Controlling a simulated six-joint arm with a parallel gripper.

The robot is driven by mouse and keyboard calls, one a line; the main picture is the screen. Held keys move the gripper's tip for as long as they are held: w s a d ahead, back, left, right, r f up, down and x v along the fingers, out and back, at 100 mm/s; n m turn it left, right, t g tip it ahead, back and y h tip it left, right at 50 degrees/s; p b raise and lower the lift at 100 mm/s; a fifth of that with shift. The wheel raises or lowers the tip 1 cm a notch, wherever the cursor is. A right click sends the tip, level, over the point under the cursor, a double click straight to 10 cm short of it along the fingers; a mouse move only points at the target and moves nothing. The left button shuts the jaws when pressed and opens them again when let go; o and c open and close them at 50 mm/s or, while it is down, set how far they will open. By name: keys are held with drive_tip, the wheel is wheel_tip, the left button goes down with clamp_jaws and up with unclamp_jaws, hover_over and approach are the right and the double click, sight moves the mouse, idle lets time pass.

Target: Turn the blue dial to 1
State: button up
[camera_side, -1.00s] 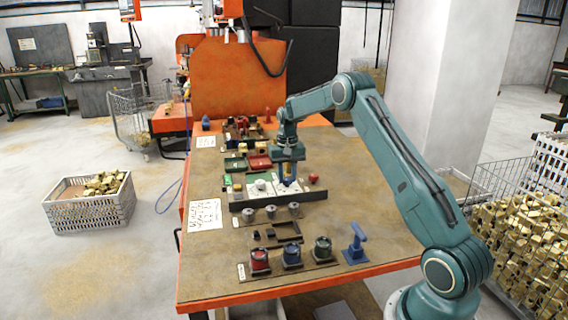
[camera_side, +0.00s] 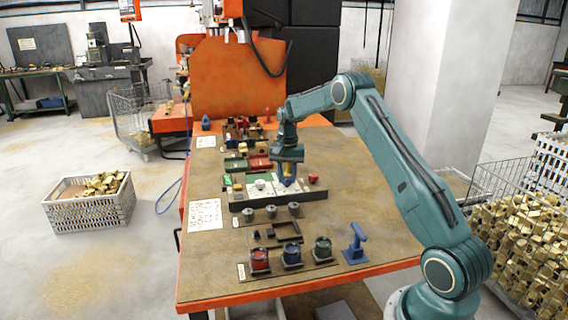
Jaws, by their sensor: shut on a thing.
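The blue dial (camera_side: 289,182) sits on the right part of a low pale panel (camera_side: 268,188) in the middle of the table, mostly hidden under my gripper. My gripper (camera_side: 287,178) points down over it, and its jaws are shut on the dial. The dial's marks and pointer are too small to read.
A red knob (camera_side: 313,177) is just right of the gripper, and a white knob (camera_side: 260,184) is to its left. The table's right side is clear.

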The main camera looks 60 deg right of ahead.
sight(287, 178)
drive_tip(key=shift+m, duration=0.8)
drive_tip(key=o, duration=1)
drive_tip(key=shift+r, duration=0.1)
drive_tip(key=shift+r, duration=6.85)
